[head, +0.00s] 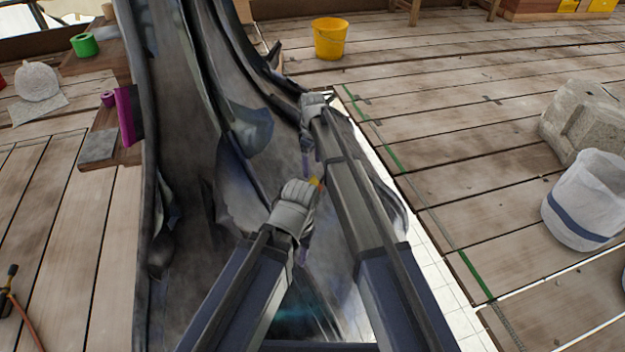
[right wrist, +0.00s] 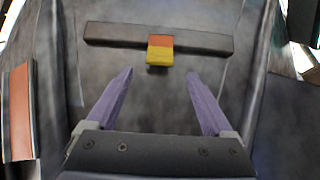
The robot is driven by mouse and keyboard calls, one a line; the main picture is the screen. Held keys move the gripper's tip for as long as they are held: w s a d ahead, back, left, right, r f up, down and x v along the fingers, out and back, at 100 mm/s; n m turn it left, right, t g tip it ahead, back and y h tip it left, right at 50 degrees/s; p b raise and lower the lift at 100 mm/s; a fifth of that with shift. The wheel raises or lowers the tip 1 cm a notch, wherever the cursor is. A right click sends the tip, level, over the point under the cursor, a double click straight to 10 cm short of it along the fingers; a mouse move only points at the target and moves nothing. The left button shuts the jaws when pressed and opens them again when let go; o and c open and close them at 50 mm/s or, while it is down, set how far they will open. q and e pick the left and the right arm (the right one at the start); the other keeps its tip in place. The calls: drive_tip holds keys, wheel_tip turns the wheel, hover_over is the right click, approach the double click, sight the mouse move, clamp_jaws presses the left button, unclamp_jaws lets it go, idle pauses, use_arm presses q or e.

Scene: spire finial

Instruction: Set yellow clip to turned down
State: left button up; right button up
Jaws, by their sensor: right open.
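The yellow clip (right wrist: 159,56) is a small block, orange in its upper part and yellow in its lower part. It sits across a dark horizontal bar (right wrist: 205,43) in the right wrist view, its yellow end reaching below the bar in the picture. In the head view the clip (head: 317,184) is a small yellow-orange patch, partly hidden. My right gripper (right wrist: 160,76) is open and empty, its purple fingers apart, short of the clip, which lies between their directions. It also shows in the head view (head: 307,162). My left gripper (head: 303,247) is near the clip; its jaws are mostly hidden.
The bar is on a dark, curved metal spire (head: 180,200) with raised folds close around both arms. A yellow bucket (head: 330,40), a white bucket (head: 588,205) and a stone block (head: 585,125) stand on the plank deck.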

sight(311, 179)
drive_tip(key=shift+f+b, duration=3.8)
drive_tip(key=shift+f, duration=0.15)
drive_tip(key=shift+r, duration=0.1)
drive_tip(key=shift+c, duration=0.3)
clamp_jaws()
drive_tip(key=shift+w+a+f+g+h+b, duration=0.3)
drive_tip(key=shift+a+h, duration=0.05)
drive_tip(key=shift+h, duration=0.15)
drive_tip(key=shift+s+d, duration=0.1)
drive_tip(key=shift+s, duration=0.05)
drive_tip(key=shift+o, duration=0.3)
unclamp_jaws()
drive_tip(key=shift+r, duration=0.1)
